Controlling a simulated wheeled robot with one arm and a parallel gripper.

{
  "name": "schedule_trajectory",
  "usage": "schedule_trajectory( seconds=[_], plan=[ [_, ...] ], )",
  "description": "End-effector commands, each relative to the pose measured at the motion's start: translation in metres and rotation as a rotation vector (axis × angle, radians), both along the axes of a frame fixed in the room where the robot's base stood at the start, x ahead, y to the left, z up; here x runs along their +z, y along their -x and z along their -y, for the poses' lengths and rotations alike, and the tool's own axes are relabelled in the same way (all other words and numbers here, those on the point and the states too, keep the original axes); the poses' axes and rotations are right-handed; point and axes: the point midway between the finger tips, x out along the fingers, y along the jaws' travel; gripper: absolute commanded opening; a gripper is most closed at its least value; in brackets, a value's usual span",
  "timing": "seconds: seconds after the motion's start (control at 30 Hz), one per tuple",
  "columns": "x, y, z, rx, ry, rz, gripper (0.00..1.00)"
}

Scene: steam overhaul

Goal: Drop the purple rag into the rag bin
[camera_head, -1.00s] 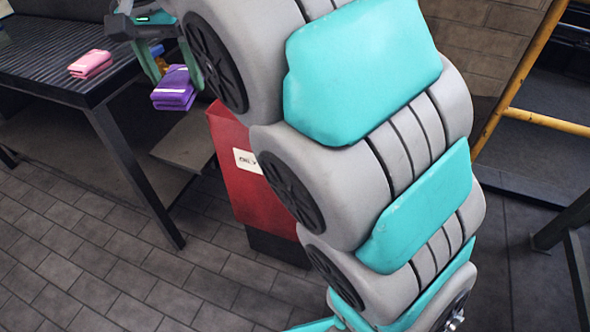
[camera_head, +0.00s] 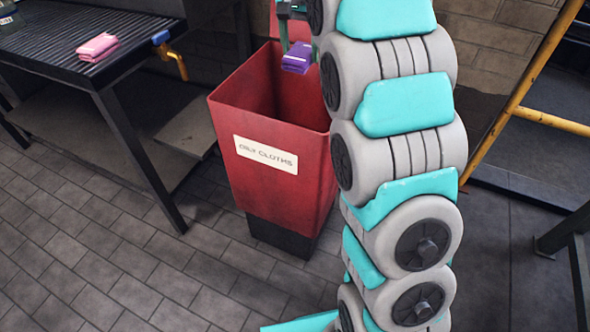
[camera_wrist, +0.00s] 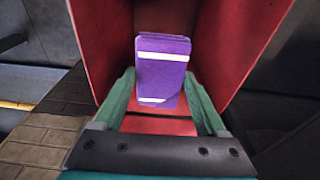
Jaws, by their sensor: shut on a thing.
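The purple rag (camera_head: 297,58) is a folded cloth with white stripes. It also shows in the wrist view (camera_wrist: 163,78), between the two green fingers of my gripper (camera_wrist: 163,90). My gripper (camera_head: 290,42) is shut on it, and my arm partly hides the gripper in the head view. The rag bin (camera_head: 275,185) is a tall red open-topped box with a white label and a dark base. In the head view the rag appears over the bin's opening, towards its back right. In the wrist view the red bin walls (camera_wrist: 100,40) stand on both sides of the rag.
A dark ribbed bench (camera_head: 60,60) stands at the left with a folded pink rag (camera_head: 98,47) on it. A yellow rail (camera_head: 550,120) stands at the right. The tiled floor (camera_head: 110,240) in front is clear.

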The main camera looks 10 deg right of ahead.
Motion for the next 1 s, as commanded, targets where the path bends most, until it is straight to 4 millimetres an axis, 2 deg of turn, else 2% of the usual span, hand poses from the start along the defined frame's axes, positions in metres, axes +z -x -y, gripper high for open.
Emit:
schedule_trajectory(
  seconds=[0.2,0.4,0.73,0.77,0.97,1.0],
  plan=[
    [-0.028,0.0,0.0,0.001,0.0,-0.002,0.22],
    [-0.045,0.0,-0.001,0.0,0.0,-0.001,0.22],
    [-0.047,0.0,-0.001,0.001,0.0,0.0,0.22],
    [-0.047,0.0,-0.001,0.001,0.0,0.0,0.77],
    [-0.047,0.0,-0.001,0.001,0.0,0.0,1.0],
    [-0.047,0.0,-0.001,0.001,0.0,0.0,1.0]
  ],
)
